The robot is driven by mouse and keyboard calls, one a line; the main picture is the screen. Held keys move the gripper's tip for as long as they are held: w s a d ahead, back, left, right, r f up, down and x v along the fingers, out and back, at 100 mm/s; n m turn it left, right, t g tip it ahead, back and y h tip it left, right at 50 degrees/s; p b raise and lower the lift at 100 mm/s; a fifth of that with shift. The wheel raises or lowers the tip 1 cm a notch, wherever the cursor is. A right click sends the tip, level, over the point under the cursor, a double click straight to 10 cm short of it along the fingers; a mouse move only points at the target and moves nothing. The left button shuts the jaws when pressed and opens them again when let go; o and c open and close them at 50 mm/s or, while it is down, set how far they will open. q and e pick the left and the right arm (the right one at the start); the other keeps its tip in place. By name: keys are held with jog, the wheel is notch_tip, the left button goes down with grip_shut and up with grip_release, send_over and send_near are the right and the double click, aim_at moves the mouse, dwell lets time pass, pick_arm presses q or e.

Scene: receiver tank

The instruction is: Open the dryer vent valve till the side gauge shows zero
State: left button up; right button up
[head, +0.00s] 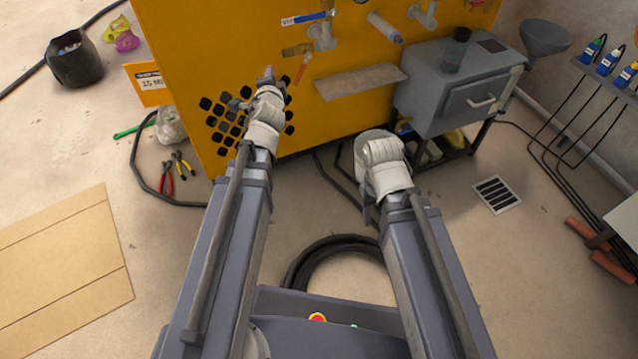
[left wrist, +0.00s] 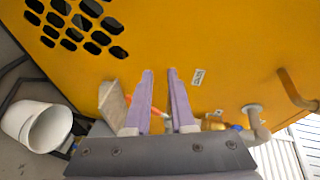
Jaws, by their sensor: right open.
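A blue-handled valve (head: 312,17) with a small white tag is near the top of the yellow panel (head: 225,45). Below it, a red handle (head: 303,68) hangs from a brass fitting (head: 296,50). I cannot tell which is the dryer vent valve, and no gauge face is readable. My left gripper (head: 268,74) is before the panel, left of the red handle. In the left wrist view its lilac fingers (left wrist: 160,75) are apart, with nothing visibly held; an orange-red handle (left wrist: 145,104) shows beyond them. My right gripper is open, mostly hidden by its own wrist.
A grey cabinet (head: 455,95) stands to the right of the panel, with a bare shelf (head: 360,80) beside it. Hoses, pliers (head: 167,178) and a black bucket (head: 75,65) are on the floor. A white bucket (left wrist: 42,128) shows in the left wrist view.

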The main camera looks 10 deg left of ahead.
pick_arm(q)
jog(key=s+d+f+n+g+h+p, duration=0.1)
jog(key=s+d+f+n+g, duration=0.3)
jog(key=s, duration=0.6)
jog(key=s+d+f+n+g+h+p, duration=0.1)
jog(key=s+d+f+n+g, duration=0.3)
jog(key=s+d+f+g, duration=0.4)
jog(key=shift+s+d+f+g+p, duration=0.4)
jog(key=shift+s+d+f, duration=0.55)
jog(key=shift+s+d, duration=1.15)
jog(key=shift+w+d, duration=0.4)
